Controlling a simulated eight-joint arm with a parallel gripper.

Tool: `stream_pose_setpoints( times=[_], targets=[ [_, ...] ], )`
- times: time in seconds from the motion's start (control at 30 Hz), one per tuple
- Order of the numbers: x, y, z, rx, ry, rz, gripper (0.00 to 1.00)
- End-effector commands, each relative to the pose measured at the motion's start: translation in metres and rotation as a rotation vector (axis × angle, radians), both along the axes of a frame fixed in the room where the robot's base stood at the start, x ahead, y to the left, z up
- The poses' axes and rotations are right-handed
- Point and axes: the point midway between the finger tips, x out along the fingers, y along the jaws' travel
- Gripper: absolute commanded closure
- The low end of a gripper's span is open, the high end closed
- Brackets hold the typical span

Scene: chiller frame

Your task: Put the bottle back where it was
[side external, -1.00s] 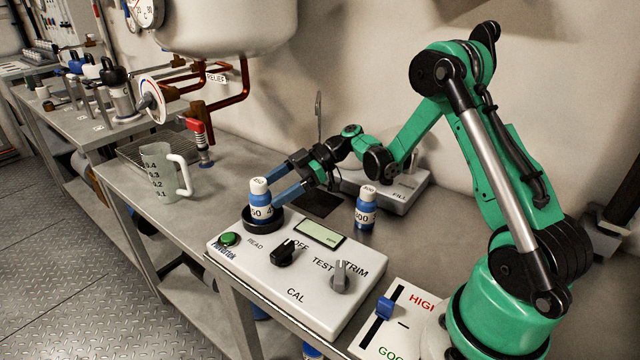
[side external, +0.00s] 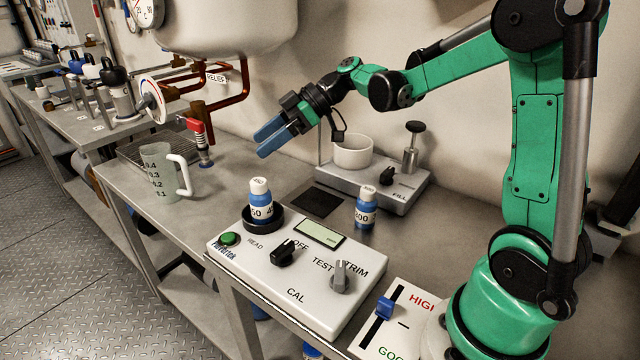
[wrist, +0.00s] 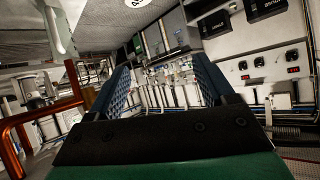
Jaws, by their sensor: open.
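A blue bottle with a white cap and a 450 label (side external: 260,199) stands upright in the black round holder (side external: 263,222) at the back left of the white meter box. My gripper (side external: 268,140) is open and empty, up in the air above and behind the first bottle, apart from both. In the wrist view its two blue fingers (wrist: 160,85) are spread with nothing between them, and neither bottle can be made out there.
The meter box (side external: 290,268) has a green button, knobs and a display. A dark square pad (side external: 315,203) lies bare between the bottles. A fill station (side external: 385,184) with a white cup stands behind. A clear jug (side external: 161,175) and a red-handled valve (side external: 201,140) stand left.

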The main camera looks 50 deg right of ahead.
Motion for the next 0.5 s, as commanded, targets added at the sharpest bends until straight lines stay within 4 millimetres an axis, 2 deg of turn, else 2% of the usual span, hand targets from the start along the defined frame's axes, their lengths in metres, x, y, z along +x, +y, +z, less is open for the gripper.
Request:
stream_pose_setpoints(
  times=[0.03, 0.2, 0.5],
  targets=[
    [-0.003, 0.007, -0.001, -0.038, 0.056, -0.077, 0.24],
    [-0.01, 0.012, -0.005, -0.135, 0.153, -0.338, 0.24],
    [-0.022, 0.012, 0.002, -0.192, 0.122, -0.63, 0.24]
  ],
)
